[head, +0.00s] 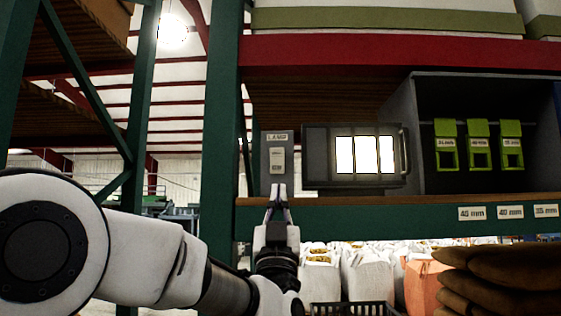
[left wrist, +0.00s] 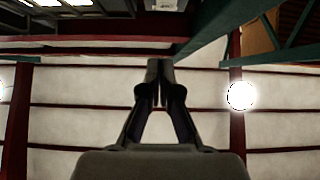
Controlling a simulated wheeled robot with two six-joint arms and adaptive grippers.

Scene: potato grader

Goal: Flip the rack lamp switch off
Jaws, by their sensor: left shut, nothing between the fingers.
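The lamp switch box (head: 277,163) is a grey box labelled LAMP with a pale rocker switch (head: 277,160), standing on the rack shelf beside the green post. The rack lamp (head: 365,155) to its right is a dark-framed box with bright, lit panels. My left gripper (head: 278,190) points up just below the switch, in front of the shelf edge. Its fingers are closed together and empty; the closed fingers also show in the left wrist view (left wrist: 159,68). Whether they touch the box cannot be told. My right gripper is not in view.
A dark cubby (head: 420,130) with several green gauges stands right of the lamp. The green shelf beam (head: 380,218) carries size labels. Below are white sacks (head: 370,275), a dark crate (head: 352,308) and brown sacks (head: 510,275). A green post (head: 221,120) stands left of the switch.

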